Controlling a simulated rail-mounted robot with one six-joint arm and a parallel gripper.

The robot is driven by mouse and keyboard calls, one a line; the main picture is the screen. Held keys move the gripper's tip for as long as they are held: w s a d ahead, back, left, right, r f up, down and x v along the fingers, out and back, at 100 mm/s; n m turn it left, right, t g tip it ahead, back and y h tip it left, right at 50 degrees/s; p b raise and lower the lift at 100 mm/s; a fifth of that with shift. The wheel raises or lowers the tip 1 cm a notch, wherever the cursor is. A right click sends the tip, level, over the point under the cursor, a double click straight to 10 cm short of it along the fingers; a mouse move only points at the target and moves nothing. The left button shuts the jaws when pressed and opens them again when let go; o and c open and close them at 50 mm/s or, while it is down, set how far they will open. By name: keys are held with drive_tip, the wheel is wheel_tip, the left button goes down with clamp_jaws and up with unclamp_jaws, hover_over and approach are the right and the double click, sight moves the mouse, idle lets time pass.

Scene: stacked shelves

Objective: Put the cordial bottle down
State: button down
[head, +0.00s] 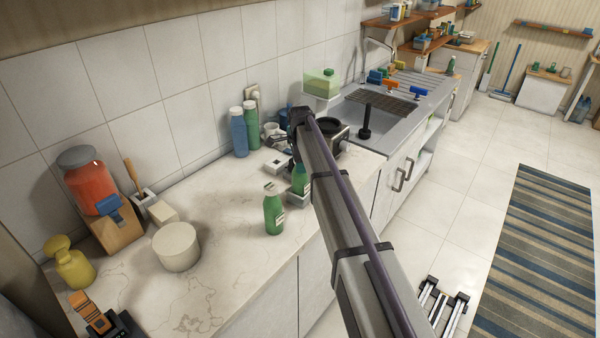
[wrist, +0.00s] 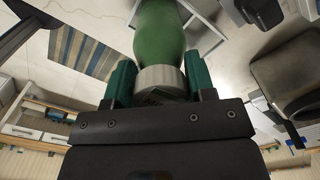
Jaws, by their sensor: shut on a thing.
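In the wrist view my gripper (wrist: 159,82) is shut, its green-padded fingers on either side of the pale grey cap of a green bottle (wrist: 160,35). I take this to be the cordial bottle. In the head view one green bottle with a label (head: 299,181) shows beside my arm, partly hidden by it, and may be the held one. A similar green bottle with a pale cap (head: 274,212) stands upright on the counter (head: 215,270) nearer the front. My gripper is hidden behind the arm there. I cannot tell whether the held bottle touches a surface.
A pale round tub (head: 176,248), a yellow bottle (head: 68,265) and a red-filled jar (head: 86,182) are on the left of the counter. Blue (head: 238,133) and green bottles stand near the wall. A sink (head: 375,118) lies beyond my arm. Bare counter shows around the front green bottle.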

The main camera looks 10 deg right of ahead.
drive_tip(key=shift+r, duration=0.15)
drive_tip(key=shift+f, duration=0.2)
drive_tip(key=shift+c, duration=2.3)
unclamp_jaws()
wheel_tip(320, 180, up, 13)
drive_tip(key=p, duration=1.3)
drive_tip(key=s+n, duration=1.8)
drive_tip(key=s, duration=2)
drive_tip(key=shift+f+b, duration=0.3)
drive_tip(key=shift+f, duration=0.05)
